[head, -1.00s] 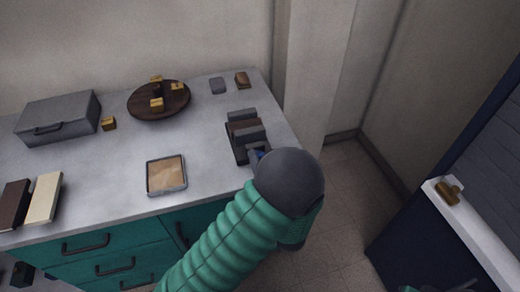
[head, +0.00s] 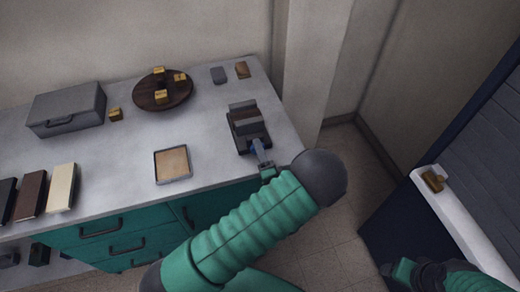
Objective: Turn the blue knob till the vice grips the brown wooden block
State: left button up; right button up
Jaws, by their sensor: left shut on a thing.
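The dark grey vice (head: 251,131) stands near the right front edge of the grey bench. The brown wooden block (head: 244,115) sits between its two jaws; whether both jaws touch it is too small to tell. The blue knob (head: 256,146) is on the vice's front side, partly hidden by my gripper. My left gripper (head: 260,156) is shut on the blue knob, with its arm coming up from below. My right gripper (head: 402,271) is low at the right, away from the bench, and its jaws cannot be made out.
A white ledge (head: 446,213) is at right.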

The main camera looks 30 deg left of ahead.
pick_arm(q)
jog(key=shift+d+f, duration=0.15)
jog(key=shift+f, duration=0.05)
jog(key=o, duration=1.4)
jog(key=shift+r, duration=0.1)
